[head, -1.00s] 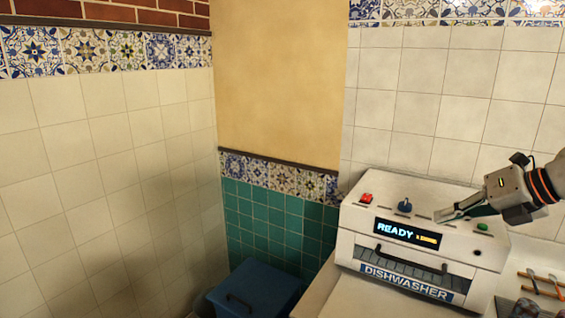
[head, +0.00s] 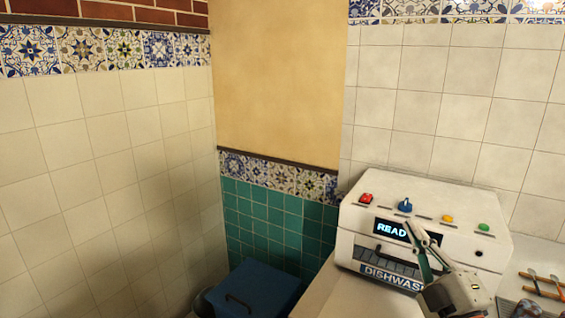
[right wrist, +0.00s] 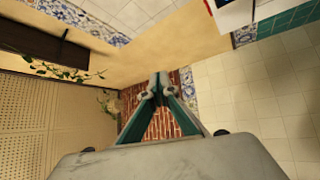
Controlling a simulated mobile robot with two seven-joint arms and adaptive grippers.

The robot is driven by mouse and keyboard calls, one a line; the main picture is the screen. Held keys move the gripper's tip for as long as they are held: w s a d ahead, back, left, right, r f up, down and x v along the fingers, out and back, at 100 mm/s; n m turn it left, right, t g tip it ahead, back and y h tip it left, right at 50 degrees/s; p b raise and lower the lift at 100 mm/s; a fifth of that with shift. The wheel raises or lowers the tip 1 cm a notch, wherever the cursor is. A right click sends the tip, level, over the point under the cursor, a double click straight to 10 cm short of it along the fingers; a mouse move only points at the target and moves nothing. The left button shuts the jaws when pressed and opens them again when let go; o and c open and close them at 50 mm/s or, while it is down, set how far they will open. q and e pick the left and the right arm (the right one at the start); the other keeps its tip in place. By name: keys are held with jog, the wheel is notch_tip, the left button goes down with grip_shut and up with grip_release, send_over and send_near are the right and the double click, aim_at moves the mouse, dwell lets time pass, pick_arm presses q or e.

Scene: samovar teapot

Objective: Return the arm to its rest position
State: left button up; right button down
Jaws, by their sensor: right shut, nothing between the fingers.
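My right gripper (head: 411,229) is in front of the white dishwasher (head: 352,218) in the head view, its fingers pointing up and overlapping the display and front panel. Its fingers are shut with nothing between them. In the right wrist view the fingertips (right wrist: 158,90) meet, with walls and brickwork beyond them. Whether the gripper touches the dishwasher cannot be told, but it appears apart from it. My left gripper is not in view.
The dishwasher top carries a red button (head: 366,198), a blue knob (head: 405,205), a yellow button (head: 447,218) and a green button (head: 484,227). A blue bin (head: 262,285) stands at the lower left of the counter (head: 335,295). A rack (head: 545,283) is at the right edge.

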jog(key=s+d+f+m+g+h, duration=0.4)
jog(key=f, duration=0.6)
jog(key=s+d+f+m+g+h, duration=0.4)
jog(key=d+f, duration=0.1)
jog(key=f, duration=0.5)
jog(key=s+f+m+g, duration=0.1)
jog(key=s+f+g, duration=0.6)
jog(key=s+f, duration=0.7)
jog(key=a+f+m+t+y, duration=0.3)
jog(key=a+f+y, duration=0.3)
jog(key=a+f, duration=0.7)
jog(key=shift+w+a+t+y, duration=0.3)
jog(key=shift+w+a+y, duration=0.1)
jog(key=shift+a, duration=0.45)
jog(key=shift+f, duration=0.1)
